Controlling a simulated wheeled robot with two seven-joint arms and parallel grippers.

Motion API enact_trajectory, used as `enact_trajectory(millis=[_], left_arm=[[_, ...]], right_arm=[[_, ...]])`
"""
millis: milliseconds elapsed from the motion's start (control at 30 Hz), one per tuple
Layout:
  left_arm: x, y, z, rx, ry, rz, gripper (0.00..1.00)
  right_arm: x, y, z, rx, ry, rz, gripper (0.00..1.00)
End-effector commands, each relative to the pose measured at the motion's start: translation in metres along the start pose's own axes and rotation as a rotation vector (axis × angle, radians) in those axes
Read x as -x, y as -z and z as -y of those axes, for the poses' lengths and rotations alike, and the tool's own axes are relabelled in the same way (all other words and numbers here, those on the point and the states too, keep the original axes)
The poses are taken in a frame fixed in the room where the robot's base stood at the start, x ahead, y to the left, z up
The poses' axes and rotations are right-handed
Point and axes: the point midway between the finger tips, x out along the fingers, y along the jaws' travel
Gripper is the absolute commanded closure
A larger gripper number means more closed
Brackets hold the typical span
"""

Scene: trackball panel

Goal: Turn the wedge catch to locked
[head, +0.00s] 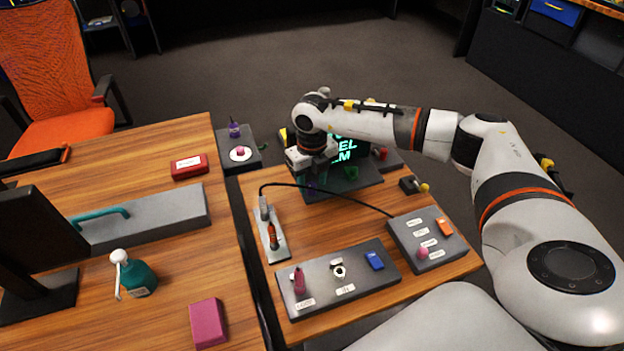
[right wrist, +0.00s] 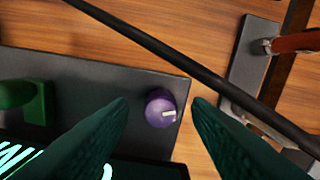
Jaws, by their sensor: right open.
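My right gripper (head: 318,180) is open over the left end of the dark screen panel (head: 345,186). In the right wrist view, its two dark teal fingers (right wrist: 160,130) stand on either side of a round purple knob (right wrist: 160,105) with a pale pointer mark. A gap shows on both sides of the knob. The knob sits near the panel's corner; in the head view it is mostly hidden by the gripper. No part is clearly readable as the wedge catch, and no lock marking can be read. My left gripper is not in view.
A black cable (right wrist: 190,70) runs past the panel. A grey plate with a red handle (head: 272,236) lies left of it. The front panel (head: 320,291) carries several controls; another grey box (head: 434,262) stands right. A gap separates the left desk (head: 170,295).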

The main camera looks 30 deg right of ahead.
Motion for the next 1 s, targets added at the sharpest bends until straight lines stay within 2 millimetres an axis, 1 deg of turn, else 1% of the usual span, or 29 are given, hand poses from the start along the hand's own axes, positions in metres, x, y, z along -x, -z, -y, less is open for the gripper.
enact_trajectory(millis=[133, 400, 667, 700, 833, 1000], left_arm=[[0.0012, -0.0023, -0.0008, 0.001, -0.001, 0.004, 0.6], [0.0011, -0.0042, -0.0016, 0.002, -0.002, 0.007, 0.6], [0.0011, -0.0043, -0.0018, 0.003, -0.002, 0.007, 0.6], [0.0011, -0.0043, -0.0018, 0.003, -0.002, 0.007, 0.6], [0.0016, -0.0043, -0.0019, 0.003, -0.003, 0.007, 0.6], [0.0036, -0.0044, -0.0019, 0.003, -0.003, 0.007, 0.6]], right_arm=[[-0.0081, -0.0002, 0.0005, 0.001, 0.0, 0.0, 0.55], [-0.0093, 0.0, 0.0004, 0.001, 0.0, 0.0, 0.55], [-0.009, -0.0001, 0.0003, 0.001, 0.0, 0.0, 0.98], [-0.009, 0.0, 0.0003, 0.001, 0.0, 0.0, 1.0], [-0.0089, -0.0002, 0.0005, -0.04, 0.001, 0.001, 1.0], [-0.0085, -0.0002, 0.0008, -0.217, 0.0, 0.001, 1.0]])
